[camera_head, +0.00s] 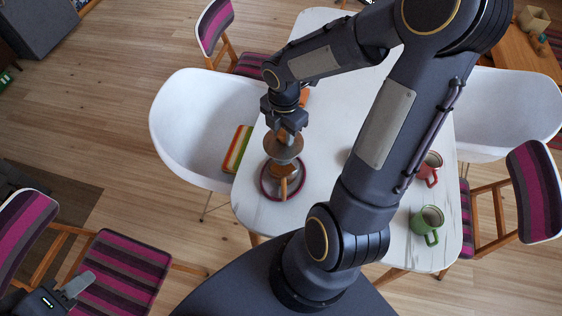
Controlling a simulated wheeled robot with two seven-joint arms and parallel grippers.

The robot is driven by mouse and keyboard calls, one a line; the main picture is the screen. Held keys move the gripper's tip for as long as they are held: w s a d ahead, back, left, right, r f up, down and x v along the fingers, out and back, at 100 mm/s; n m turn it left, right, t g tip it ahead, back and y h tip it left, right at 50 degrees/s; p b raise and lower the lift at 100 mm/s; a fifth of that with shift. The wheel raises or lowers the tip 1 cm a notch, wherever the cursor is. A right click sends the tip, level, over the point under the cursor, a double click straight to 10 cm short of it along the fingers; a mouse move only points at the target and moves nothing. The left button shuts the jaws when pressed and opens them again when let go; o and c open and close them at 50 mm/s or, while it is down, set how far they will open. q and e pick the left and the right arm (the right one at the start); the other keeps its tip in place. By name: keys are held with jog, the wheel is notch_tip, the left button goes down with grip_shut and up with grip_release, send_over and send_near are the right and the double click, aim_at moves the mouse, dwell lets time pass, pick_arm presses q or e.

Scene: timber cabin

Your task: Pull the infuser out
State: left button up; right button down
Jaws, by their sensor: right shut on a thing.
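The infuser (284,149) shows as a brown round disc with a knob on top. My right gripper (286,133) is shut on the knob from above. Below the disc is an orange-brown pot (283,172) with a light wooden handle (284,188) pointing toward me. The pot sits on a round dark-red-rimmed plate (265,187) on the white table. The disc hides the pot's opening, so I cannot tell how much of the infuser is inside. My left gripper (72,291) is at the bottom left, away from the table; its finger opening is unclear.
The white table (325,110) has a red mug (430,168) and a green mug (428,222) at right. My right arm crosses over the table. White chairs (180,115) and striped chairs (115,270) surround it. A striped cloth or book (237,148) lies at the left edge.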

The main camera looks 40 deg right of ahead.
jog(key=shift+r, duration=0.15)
jog(key=shift+r+p, duration=0.85)
jog(key=shift+r, duration=1)
